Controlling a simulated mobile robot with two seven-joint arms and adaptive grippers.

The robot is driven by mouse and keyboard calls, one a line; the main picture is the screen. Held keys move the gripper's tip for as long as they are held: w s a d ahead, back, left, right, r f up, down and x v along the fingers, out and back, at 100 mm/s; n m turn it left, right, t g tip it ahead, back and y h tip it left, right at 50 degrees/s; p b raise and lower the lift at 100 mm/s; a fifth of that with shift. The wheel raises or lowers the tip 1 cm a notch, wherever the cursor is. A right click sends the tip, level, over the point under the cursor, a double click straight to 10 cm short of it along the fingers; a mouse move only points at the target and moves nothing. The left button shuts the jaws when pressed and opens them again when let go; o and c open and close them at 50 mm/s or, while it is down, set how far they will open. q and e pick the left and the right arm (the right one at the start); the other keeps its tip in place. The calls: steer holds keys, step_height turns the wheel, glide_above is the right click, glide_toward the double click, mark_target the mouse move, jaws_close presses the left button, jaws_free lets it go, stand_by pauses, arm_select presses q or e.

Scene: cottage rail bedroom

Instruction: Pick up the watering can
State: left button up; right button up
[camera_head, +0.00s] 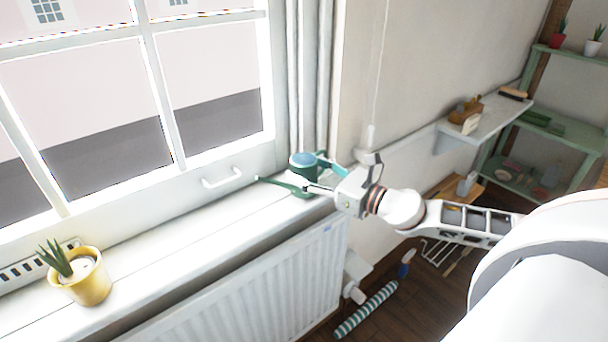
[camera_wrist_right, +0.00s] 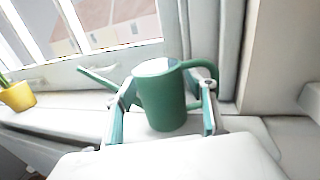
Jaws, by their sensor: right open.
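The green watering can (camera_head: 304,161) stands upright on the right end of the white window sill (camera_head: 165,262). In the head view its spout points left, and my right gripper (camera_head: 318,176) reaches it from the right and partly hides it. In the right wrist view, the can's body (camera_wrist_right: 161,103) is between the two spread fingers of my right gripper (camera_wrist_right: 165,92), with its handle at the upper right and its spout at the left. The jaws are open; I cannot tell whether either finger touches the can. My left gripper is not in view.
A yellow pot (camera_head: 84,284) with a spiky plant stands on the sill at the left. A white radiator (camera_head: 255,292) is below the sill. A wall shelf (camera_head: 492,122) is at the right. The middle of the sill is clear.

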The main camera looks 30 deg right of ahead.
steer(key=shift+w+a, duration=0.25)
steer(key=shift+w, duration=0.35)
steer(key=c, duration=1.1)
steer(key=shift+c, duration=0.9)
steer(key=shift+r, duration=0.15)
steer(key=shift+r+p, duration=0.3)
steer(key=shift+r, duration=0.3)
step_height(320, 180, up, 9)
steer(key=p, duration=0.3)
steer(key=shift+r, duration=0.2)
step_height(320, 180, up, 9)
steer(key=p, duration=0.2)
steer(key=shift+r+p, duration=0.15)
steer(key=shift+p, duration=0.15)
